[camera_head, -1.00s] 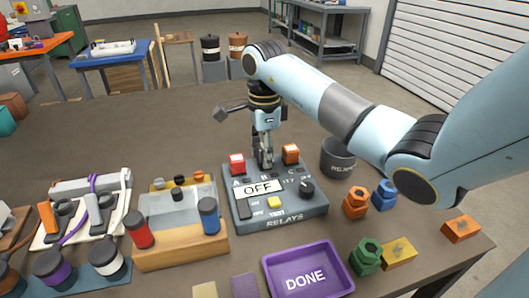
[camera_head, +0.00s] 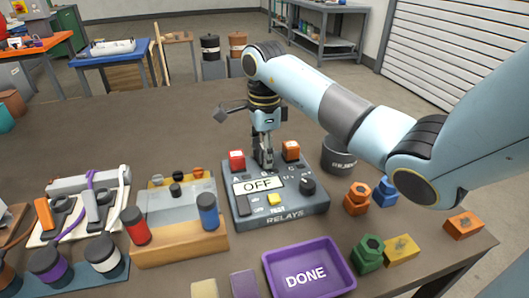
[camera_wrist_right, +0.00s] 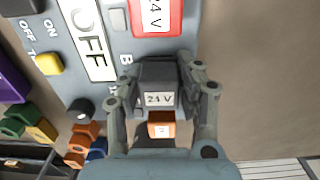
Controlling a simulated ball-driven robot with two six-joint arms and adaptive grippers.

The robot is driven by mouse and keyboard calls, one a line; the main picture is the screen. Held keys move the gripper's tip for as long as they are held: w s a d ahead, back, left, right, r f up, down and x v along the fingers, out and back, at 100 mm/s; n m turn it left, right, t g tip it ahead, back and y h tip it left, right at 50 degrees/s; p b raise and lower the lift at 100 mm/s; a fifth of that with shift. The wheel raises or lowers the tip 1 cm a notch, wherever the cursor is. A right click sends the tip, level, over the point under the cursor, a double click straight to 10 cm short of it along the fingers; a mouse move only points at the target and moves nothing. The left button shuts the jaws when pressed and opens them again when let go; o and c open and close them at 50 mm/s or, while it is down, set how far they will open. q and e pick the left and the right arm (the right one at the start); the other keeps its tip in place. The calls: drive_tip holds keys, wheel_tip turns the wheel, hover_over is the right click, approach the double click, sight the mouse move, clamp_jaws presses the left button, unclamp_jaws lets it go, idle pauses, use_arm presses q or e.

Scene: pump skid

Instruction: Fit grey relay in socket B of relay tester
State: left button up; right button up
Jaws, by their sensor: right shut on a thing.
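The grey relay (camera_wrist_right: 158,100), labelled 24 V, is between the fingers of my right gripper (camera_wrist_right: 162,105), which is shut on it. In the head view my right gripper (camera_head: 264,158) points down at the back of the relay tester (camera_head: 318,204), between a red relay (camera_head: 237,160) and an orange relay (camera_head: 291,150). In the right wrist view the grey relay is beside the letter B, in line with the red relay (camera_wrist_right: 155,17) and the orange relay (camera_wrist_right: 161,130). I cannot tell whether it is fully seated; its underside is hidden. My left gripper is out of view.
The tester's sign (camera_head: 258,185) reads OFF. A purple DONE tray (camera_head: 340,272) is in front, and a dark reject bin (camera_head: 338,157) stands right of the tester. Several coloured nuts and blocks lie at right; a wooden fixture (camera_head: 180,248) is close at left.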

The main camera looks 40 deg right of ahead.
drive_tip(key=shift+f, duration=0.15)
drive_tip(key=o, duration=1.1)
drive_tip(key=shift+r, duration=0.35)
wheel_tip(320, 180, up, 7)
drive_tip(key=shift+f, duration=0.1)
